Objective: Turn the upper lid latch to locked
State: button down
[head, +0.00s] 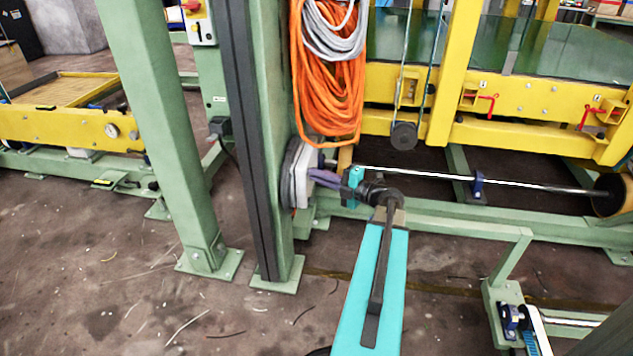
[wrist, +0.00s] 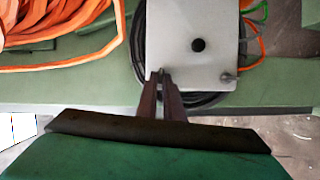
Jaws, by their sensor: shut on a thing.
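The pale grey box lid (wrist: 195,25) fills the top middle of the wrist view, with a dark round hole (wrist: 198,45) in it. The upper lid latch (wrist: 161,72) is a small metal piece at the lid's near left corner. My gripper (wrist: 161,82) has its two dark fingers closed together around this latch, hiding most of it. A second latch (wrist: 229,76) sits at the lid's near right corner, clear of the fingers. In the head view my gripper (head: 312,174) reaches left to the box (head: 292,172) on the green post. The latch's angle is hard to read.
Orange cable (head: 325,75) hangs in a coil just above the box and shows at the left of the wrist view (wrist: 60,45). A black cable (wrist: 139,50) loops around the box. A shiny shaft (head: 430,174) runs behind my arm.

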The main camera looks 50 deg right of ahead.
jog(key=shift+d+f+n+t+b, duration=0.2)
jog(key=shift+f+n+t+b, duration=0.1)
jog(key=shift+n+b, duration=0.2)
jog(key=shift+r, duration=0.2)
jog(key=c, duration=1.9)
grip_release()
